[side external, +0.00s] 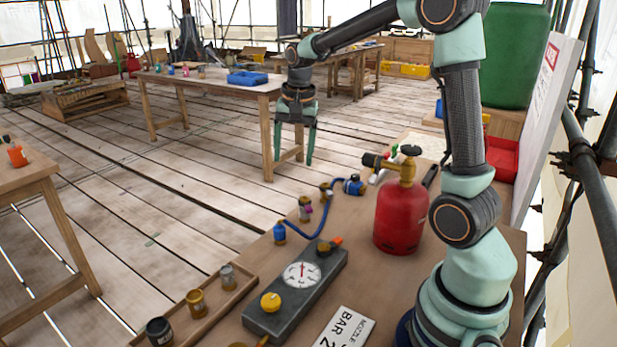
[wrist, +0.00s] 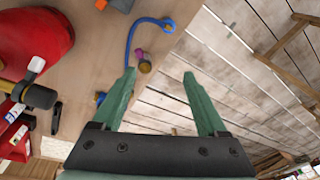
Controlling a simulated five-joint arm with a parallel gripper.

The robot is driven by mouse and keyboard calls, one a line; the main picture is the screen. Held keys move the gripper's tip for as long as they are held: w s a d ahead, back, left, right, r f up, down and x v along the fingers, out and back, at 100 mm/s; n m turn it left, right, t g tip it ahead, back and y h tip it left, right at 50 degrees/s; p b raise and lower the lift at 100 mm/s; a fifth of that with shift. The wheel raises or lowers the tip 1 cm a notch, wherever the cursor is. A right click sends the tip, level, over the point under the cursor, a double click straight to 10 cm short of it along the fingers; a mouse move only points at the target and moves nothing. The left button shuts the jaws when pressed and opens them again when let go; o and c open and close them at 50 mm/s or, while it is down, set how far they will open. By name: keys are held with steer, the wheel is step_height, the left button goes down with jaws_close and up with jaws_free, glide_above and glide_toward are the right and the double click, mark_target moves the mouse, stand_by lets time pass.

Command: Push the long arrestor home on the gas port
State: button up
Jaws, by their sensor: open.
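My gripper (side external: 294,158) is open and empty, pointing down in the air past the far edge of the bench. Its two green fingers also show in the wrist view (wrist: 159,73), spread wide. A short brass and grey fitting with a magenta part (side external: 305,208) stands upright near the bench edge; it shows near the left fingertip in the wrist view (wrist: 145,66). A smaller brass fitting (side external: 325,190) stands behind it. A blue hose (side external: 322,215) runs between a blue-capped fitting (side external: 279,232) and a blue fitting (side external: 353,185). I cannot tell which piece is the long arrestor or the gas port.
A red gas cylinder (side external: 400,220) with brass valve stands right of the hose. A grey gauge box (side external: 296,289) with yellow knob lies in front. A wooden tray (side external: 228,302) holds a dark, a brass and a grey pot. Open floor lies beyond the bench edge.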

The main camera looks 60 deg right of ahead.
mark_target(305, 199)
steer(key=d+f+m, duration=0.1)
steer(key=d+f, duration=0.1)
steer(key=w+d+f+m+g, duration=0.1)
steer(key=d+f+m, duration=0.1)
steer(key=d+f, duration=0.1)
steer(key=w+d+f+m, duration=0.1)
steer(key=d+f+m, duration=0.1)
steer(key=d, duration=0.1)
steer(key=shift+w+f+g+y, duration=0.15)
steer(key=shift+f+g+y, duration=0.1)
steer(key=shift+g+y, duration=0.05)
steer(key=shift+f, duration=3.4)
steer(key=f, duration=0.5)
steer(key=shift+a+f, duration=0.1)
steer(key=shift+a, duration=0.1)
